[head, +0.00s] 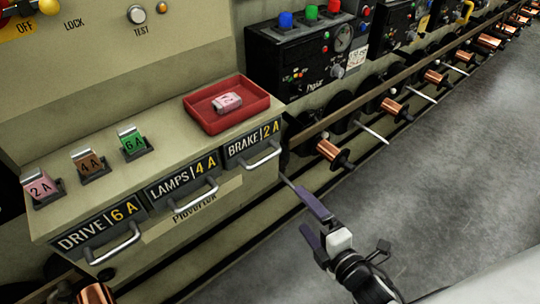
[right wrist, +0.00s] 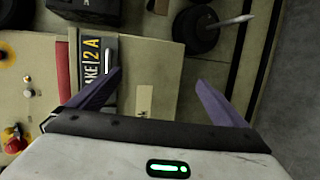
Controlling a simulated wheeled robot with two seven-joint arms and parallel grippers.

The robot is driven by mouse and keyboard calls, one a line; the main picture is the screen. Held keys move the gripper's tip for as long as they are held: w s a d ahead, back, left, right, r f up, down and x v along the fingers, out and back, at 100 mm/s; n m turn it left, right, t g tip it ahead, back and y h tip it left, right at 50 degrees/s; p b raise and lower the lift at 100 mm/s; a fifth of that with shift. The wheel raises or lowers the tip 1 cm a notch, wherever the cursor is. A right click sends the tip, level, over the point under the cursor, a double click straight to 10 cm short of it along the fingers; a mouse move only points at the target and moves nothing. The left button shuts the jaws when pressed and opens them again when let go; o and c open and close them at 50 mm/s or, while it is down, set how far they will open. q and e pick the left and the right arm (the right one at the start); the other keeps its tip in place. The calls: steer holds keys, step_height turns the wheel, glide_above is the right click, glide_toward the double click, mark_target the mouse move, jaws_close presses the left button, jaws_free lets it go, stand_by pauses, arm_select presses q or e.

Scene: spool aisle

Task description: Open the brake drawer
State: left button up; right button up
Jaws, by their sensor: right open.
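The brake drawer (head: 254,139), labelled BRAKE 2 A, is the rightmost of three drawers and looks shut. Its pale bar handle (head: 262,159) is on its front. My right gripper (head: 298,206) is open and empty, in front of the cabinet, right of and below that handle in the head view. In the right wrist view, the open jaws (right wrist: 158,77) are wide apart. The brake drawer's label (right wrist: 92,65) shows there beside the left finger, which hides part of the drawer front. My left gripper is not in view.
The lamps drawer (head: 183,178) and drive drawer (head: 98,224) are left of it, both shut. On the cabinet top are a red tray (head: 262,104) with a pink fuse (head: 228,101) and several coloured fuses. Copper spools (head: 328,150) line the right. The grey floor (head: 440,180) is clear.

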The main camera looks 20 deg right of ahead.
mark_target(265, 157)
steer(key=w+a+r+n+t+y, duration=0.1)
steer(key=w+r+n+y, duration=0.2)
steer(key=n, duration=0.7)
steer(key=w+a+r+n+t+y, duration=0.15)
steer(key=r+n, duration=0.35)
steer(key=n, duration=0.5)
arm_select(q)
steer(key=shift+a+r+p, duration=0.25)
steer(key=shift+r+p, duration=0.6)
steer(key=shift+p, duration=0.2)
arm_select(e)
steer(key=x, duration=1)
steer(key=shift+w+f, duration=0.1)
steer(key=shift+f, duration=0.15)
